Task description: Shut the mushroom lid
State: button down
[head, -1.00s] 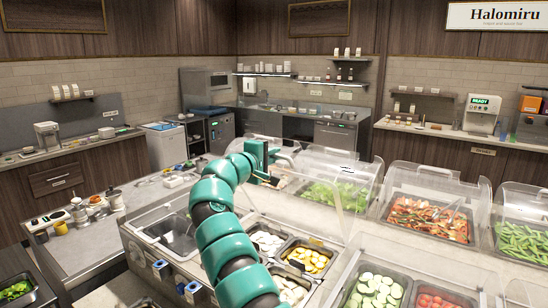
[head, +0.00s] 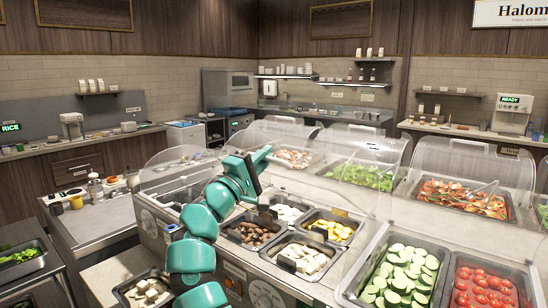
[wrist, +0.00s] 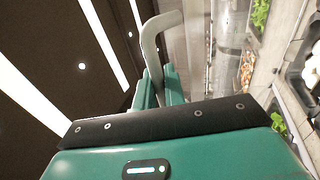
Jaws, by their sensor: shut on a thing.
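Brown pieces that look like mushrooms (head: 252,233) lie in a dark pan in the counter, just right of my arm. My gripper (head: 262,154) is raised above and behind this pan.
Pans of white cubes (head: 303,256), yellow slices (head: 332,229) and sliced cucumber (head: 400,275) lie nearby. A clear lid (head: 468,160) covers a red dish with tongs on the right. A side counter (head: 100,222) stands on the left.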

jog(key=shift+t+h, duration=0.3)
jog(key=shift+t, duration=0.1)
jog(key=s+a+f+b, duration=0.1)
jog(key=s+f+b, duration=0.1)
jog(key=f, duration=0.3)
jog(key=s+a+f+b, duration=0.1)
jog(key=s+f+b, duration=0.1)
jog(key=f, duration=0.3)
jog(key=s+a+f+b, duration=0.2)
jog(key=f+b, duration=0.1)
jog(key=f, duration=0.3)
jog(key=shift+s+a+f+b, duration=0.15)
jog(key=shift+f+b, duration=0.25)
jog(key=shift+f, duration=0.3)
jog(key=c, duration=1.5)
grip_release()
jog(key=v, duration=1.7)
jog(key=shift+s+b, duration=0.15)
jog(key=shift+b, duration=0.15)
jog(key=shift+f, duration=0.1)
